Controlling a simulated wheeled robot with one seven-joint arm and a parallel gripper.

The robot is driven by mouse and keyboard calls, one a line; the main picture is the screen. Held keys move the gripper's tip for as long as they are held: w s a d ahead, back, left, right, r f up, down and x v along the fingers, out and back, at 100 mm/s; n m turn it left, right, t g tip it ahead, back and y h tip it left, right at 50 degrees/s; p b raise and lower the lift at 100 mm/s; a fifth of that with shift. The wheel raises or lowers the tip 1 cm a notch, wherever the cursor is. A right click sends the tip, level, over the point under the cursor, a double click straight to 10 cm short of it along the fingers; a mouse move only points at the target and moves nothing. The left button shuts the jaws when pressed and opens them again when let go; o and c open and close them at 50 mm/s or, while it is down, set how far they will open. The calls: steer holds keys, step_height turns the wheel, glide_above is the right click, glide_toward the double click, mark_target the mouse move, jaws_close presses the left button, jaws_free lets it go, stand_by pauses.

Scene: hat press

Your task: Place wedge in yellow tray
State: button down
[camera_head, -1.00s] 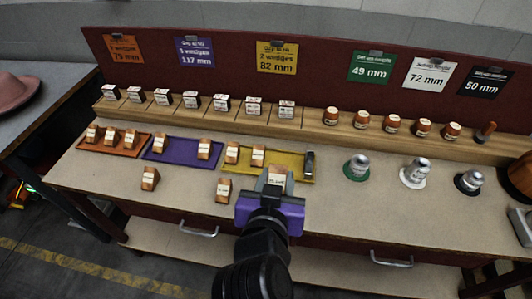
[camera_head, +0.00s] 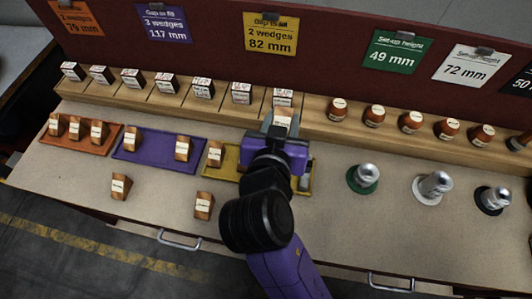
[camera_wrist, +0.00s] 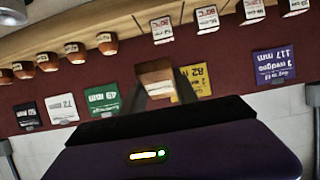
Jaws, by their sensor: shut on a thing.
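My gripper (camera_head: 281,130) is shut on a brown wedge with a white label (camera_head: 283,116). In the head view it is in front of the labelled block row, above or beyond the yellow tray (camera_head: 231,166); its height is hard to tell. The wrist view shows the held wedge (camera_wrist: 155,76) between the two fingers. Another wedge (camera_head: 215,153) stands at the left end of the yellow tray. My arm covers the tray's middle, and a metal-looking piece (camera_head: 305,180) shows at its right end.
A purple tray (camera_head: 157,152) and an orange tray (camera_head: 83,146) hold wedges to the left. Two loose wedges (camera_head: 121,186) (camera_head: 203,205) stand in front. A wooden ledge with labelled blocks (camera_head: 203,87) and round pieces (camera_head: 374,115) runs behind. Metal posts (camera_head: 364,176) stand right.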

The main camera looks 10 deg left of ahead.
step_height(320, 180, down, 19)
steer(key=shift+r, duration=0.15)
steer(key=shift+f, duration=0.2)
stand_by(0.3)
steer(key=c, duration=0.9)
jaws_free()
steer(key=shift+r, duration=0.2)
steer(key=b+v, duration=0.1)
steer(key=v, duration=1.1)
steer(key=shift+b, duration=0.3)
steer(key=shift+s, duration=0.1)
